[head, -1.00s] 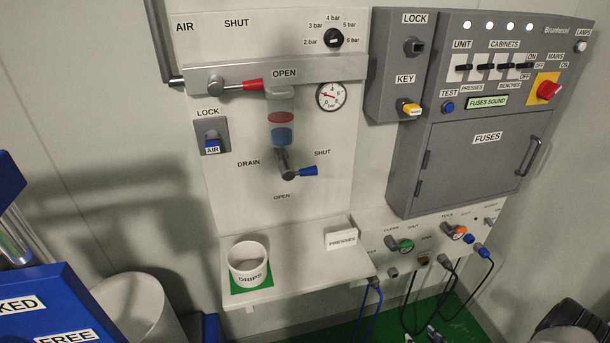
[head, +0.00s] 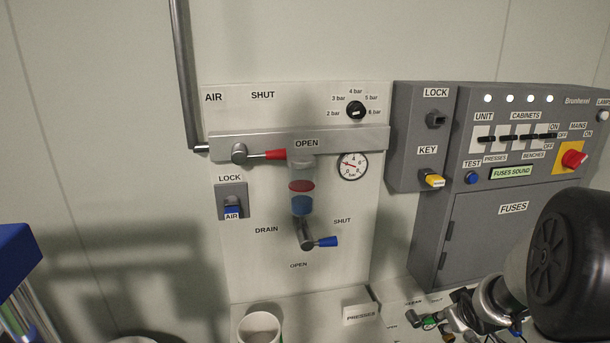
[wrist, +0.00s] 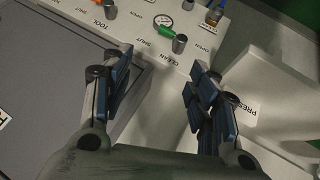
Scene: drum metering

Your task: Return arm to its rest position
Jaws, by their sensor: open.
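My gripper (wrist: 158,78) is open and empty in the wrist view, its two dark-padded fingers spread apart. Between and beyond them lies the pale lower panel (wrist: 168,112), with a green-handled valve (wrist: 170,33) marked CLEAN and SHUT above the gap. In the head view my arm enters at the lower right, in front of the grey fuses cabinet (head: 475,232). Its gripper end is near the lower panel at the bottom edge, partly cut off and hard to tell from the fittings there.
The air board carries a red-handled lever (head: 265,155), a gauge (head: 353,166) and a blue-handled drain valve (head: 318,242). A white cup (head: 259,328) stands below. A blue-topped object (head: 18,258) is at the far left. The wall above the boards is clear.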

